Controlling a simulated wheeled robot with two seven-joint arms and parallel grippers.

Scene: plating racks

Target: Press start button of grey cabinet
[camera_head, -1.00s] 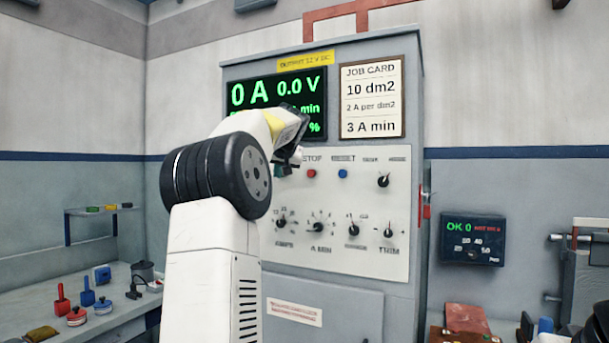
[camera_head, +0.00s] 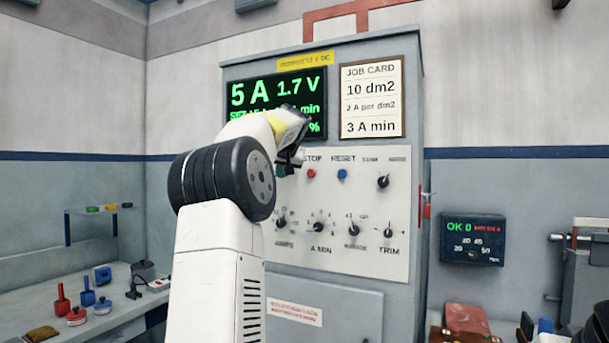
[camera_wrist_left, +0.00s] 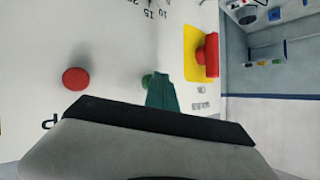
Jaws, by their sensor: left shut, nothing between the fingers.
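The grey cabinet (camera_head: 412,100) stands ahead with a pale control panel (camera_head: 385,265). In the head view my left gripper (camera_head: 284,169) is at the panel's upper left, left of the red STOP button (camera_head: 311,174), and hides the start button there. In the left wrist view a green button (camera_wrist_left: 147,79) shows partly behind my shut teal fingertips (camera_wrist_left: 162,94). The tips are at or very near it; contact cannot be made out. The red button (camera_wrist_left: 76,78) is beside it. The cabinet display (camera_head: 262,93) reads 5 A and 1.7 V. My right gripper is out of view.
A blue RESET button (camera_head: 343,174) and several black knobs (camera_head: 383,181) are on the panel. The wrist view shows a red knob on a yellow plate (camera_wrist_left: 192,45) near the fingertips. A bench (camera_head: 100,322) with small tools stands at left.

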